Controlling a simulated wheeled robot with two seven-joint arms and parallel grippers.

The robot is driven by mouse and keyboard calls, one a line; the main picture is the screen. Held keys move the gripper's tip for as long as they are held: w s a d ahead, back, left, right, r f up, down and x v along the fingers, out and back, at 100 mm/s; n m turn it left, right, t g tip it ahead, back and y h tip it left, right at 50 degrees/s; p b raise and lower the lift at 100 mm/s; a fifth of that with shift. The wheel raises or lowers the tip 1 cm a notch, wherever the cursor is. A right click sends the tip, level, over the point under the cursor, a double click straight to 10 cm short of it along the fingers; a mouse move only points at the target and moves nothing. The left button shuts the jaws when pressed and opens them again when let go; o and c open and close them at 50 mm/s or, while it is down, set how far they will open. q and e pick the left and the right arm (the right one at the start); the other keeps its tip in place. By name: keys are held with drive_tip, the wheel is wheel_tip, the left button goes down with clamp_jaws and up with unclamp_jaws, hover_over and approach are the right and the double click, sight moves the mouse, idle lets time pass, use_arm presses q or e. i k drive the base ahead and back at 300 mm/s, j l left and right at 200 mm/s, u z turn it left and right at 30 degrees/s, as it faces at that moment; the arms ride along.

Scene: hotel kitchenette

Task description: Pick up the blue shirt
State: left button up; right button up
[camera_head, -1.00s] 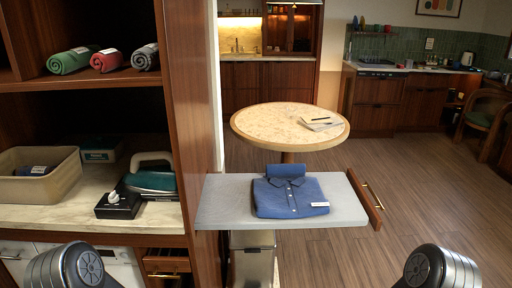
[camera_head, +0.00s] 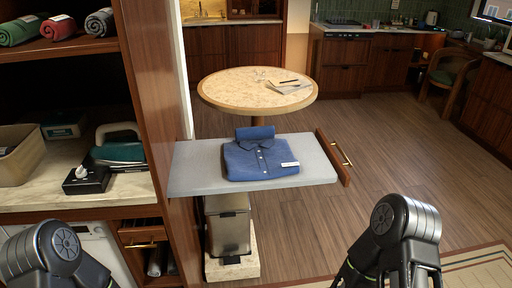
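The blue shirt (camera_head: 258,160) lies neatly folded on a grey pull-out board (camera_head: 200,172), with its collar toward the back and a small white tag at its right front. The board juts out from the right side of the wooden cabinet. Only links of my two arms show, at the bottom left and bottom right. Both grippers are out of the picture, so what they hold cannot be seen. Nothing touches the shirt except the board under it.
A wooden panel with a brass handle (camera_head: 341,154) edges the board's right end. A round table (camera_head: 232,87) with papers stands behind. A bin (camera_head: 228,226) stands below the board. The cabinet (camera_head: 158,75) holds rolled towels and an iron (camera_head: 121,147). Open floor lies to the right.

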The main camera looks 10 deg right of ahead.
sight(255, 155)
drive_tip(key=i+l+z, duration=0.15)
drive_tip(key=l+z, duration=0.25)
drive_tip(key=i+l+z, duration=0.15)
drive_tip(key=z, duration=0.2)
drive_tip(key=i+l+z, duration=0.15)
drive_tip(key=z, duration=0.25)
drive_tip(key=i+l+z, duration=0.2)
drive_tip(key=i, duration=0.3)
drive_tip(key=i+l+z, duration=0.2)
drive_tip(key=i, duration=0.3)
drive_tip(key=i+l+u, duration=0.1)
drive_tip(key=i+u, duration=0.35)
drive_tip(key=i+l+u, duration=0.2)
drive_tip(key=u, duration=0.3)
drive_tip(key=i+l+u, duration=0.45)
drive_tip(key=k+j, duration=0.05)
drive_tip(key=k, duration=0.05)
